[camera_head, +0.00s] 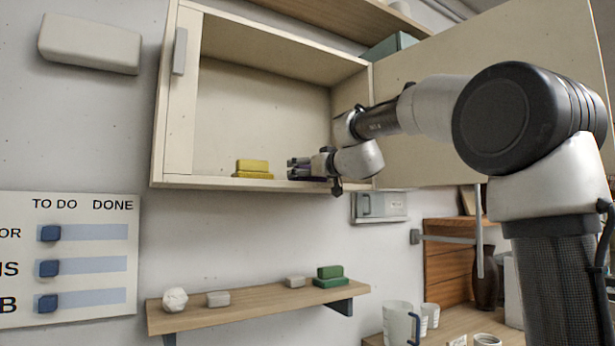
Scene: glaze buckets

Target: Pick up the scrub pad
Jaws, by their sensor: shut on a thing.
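My gripper (293,168) reaches from the right into the open wall cabinet, just above its floor near the front edge. It is shut on a small dark thing between the fingers, mostly hidden by them; I cannot tell for sure whether this is the scrub pad. A yellow two-layer block (252,166), like a pad or sponge, lies on the cabinet floor left of the fingertips, with a small gap between. A similar green two-layer block (330,272) lies on the wooden shelf below.
The cabinet (265,110) has side walls and a front bottom edge close under my gripper. Its large door (480,75) stands open behind my arm. The lower shelf (240,312) also bears a white faceted ball (174,299) and small grey blocks. White mugs stand lower right.

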